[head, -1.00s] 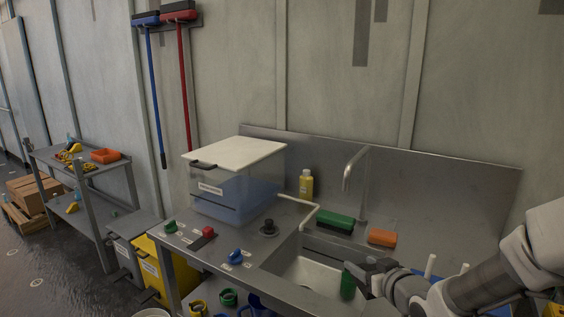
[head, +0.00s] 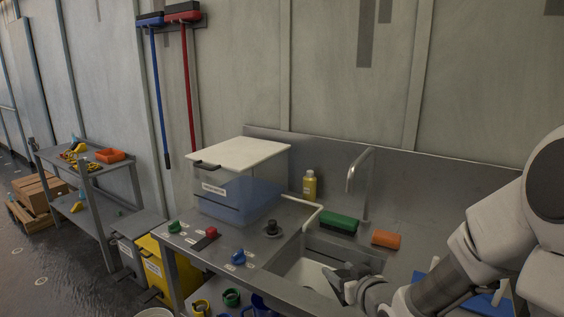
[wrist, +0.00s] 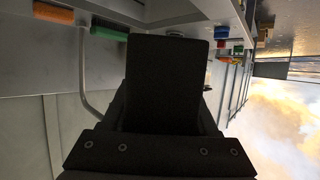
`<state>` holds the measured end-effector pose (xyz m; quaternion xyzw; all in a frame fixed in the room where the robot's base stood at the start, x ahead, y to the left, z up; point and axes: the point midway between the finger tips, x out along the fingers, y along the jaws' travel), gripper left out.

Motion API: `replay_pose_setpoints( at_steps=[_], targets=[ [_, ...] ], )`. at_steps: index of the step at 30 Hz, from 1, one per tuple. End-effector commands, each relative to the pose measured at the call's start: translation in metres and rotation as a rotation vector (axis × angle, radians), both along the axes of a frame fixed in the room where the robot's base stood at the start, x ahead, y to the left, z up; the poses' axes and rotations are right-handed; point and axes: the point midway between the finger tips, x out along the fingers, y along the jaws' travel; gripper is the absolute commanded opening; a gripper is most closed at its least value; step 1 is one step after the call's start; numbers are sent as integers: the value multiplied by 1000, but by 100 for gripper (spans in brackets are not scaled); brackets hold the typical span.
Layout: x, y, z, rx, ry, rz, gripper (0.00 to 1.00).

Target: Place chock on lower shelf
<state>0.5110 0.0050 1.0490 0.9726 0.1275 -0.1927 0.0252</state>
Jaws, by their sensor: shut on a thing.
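My gripper (head: 346,280) is at the right in the head view, above the sink. It is shut on a dark block, which looks like the chock (wrist: 168,85). The block fills the middle of the wrist view, and its far side and the fingertips are hard to make out. A grey bench at the far left has a lower shelf (head: 97,223) with a small yellow item (head: 78,207) on it. My gripper is well to the right of that bench. The sink counter also has a low level, mostly out of view.
The sink counter (head: 190,241) carries a clear box (head: 240,190), a yellow bottle (head: 310,186), a green brush (head: 339,223) and an orange block (head: 386,239). A tall faucet (head: 367,185) rises behind the sink. A yellow bin (head: 152,265) stands between counter and bench.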

Motion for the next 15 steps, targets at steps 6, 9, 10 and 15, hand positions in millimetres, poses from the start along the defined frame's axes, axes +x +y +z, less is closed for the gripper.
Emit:
replay_pose_setpoints(
  at_steps=[6, 9, 10, 15],
  targets=[
    [14, 5, -42, 4, 8, -108, 0],
    [15, 2, -61, 2, 6, -164, 0],
    [15, 1, -66, 3, 7, -178, 0],
    [13, -3, -88, 0, 2, -236, 0]
  ],
)
